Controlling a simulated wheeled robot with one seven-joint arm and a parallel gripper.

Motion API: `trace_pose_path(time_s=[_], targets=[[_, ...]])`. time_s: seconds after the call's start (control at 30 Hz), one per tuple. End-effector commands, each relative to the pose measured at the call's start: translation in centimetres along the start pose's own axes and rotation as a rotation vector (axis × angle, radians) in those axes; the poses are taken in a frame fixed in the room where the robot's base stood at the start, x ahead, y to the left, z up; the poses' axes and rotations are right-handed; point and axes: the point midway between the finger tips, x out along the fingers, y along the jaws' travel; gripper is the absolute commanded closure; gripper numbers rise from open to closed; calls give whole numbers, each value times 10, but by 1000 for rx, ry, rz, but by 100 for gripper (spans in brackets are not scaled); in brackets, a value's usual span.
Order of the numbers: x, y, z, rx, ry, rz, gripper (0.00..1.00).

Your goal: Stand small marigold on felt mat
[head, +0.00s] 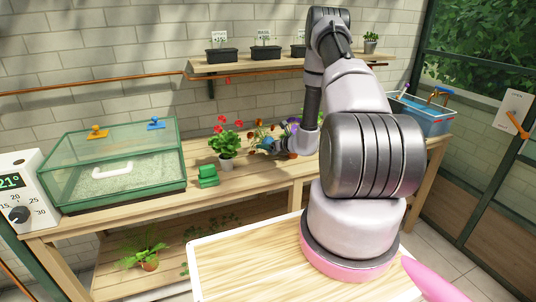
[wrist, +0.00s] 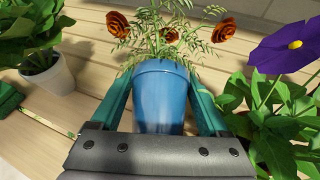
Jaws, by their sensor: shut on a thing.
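The small marigold, with orange flowers and feathery leaves, stands in a blue pot (wrist: 160,95) in the middle of the wrist view. My gripper (wrist: 160,115) has its green fingers on either side of the pot and is shut on it. The pot looks upright; whether its base touches the bench is hidden. In the head view the marigold's orange flowers (head: 258,133) show at the bench's back, beside my gripper (head: 268,146), partly blocked by my arm. I cannot make out a felt mat in either view.
A purple-flowered plant (wrist: 288,50) stands close on the right. A glass propagator (head: 120,165) fills the bench's left. Bare bench (head: 262,176) lies in front.

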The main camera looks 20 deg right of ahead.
Motion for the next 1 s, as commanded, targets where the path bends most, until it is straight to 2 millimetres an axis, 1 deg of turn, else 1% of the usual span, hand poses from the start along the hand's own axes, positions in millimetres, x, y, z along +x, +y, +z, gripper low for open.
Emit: trace_pose_path(time_s=[0.17, 0.3, 0.33, 0.4, 0.6, 0.73, 0.77, 0.8, 1.0], targets=[[6, -1, -14, 1, 0, 0, 89], [14, -2, -35, 2, 1, 0, 89], [15, -3, -37, 1, 0, 0, 89], [17, -3, -40, -1, -1, 0, 89], [17, -3, -40, -1, -1, 0, 89], [18, -3, -43, 0, 0, 0, 89], [18, -3, -43, -1, 0, 0, 10], [18, -3, -43, -1, 0, 0, 0], [18, -3, -42, 0, 0, 0, 0]])
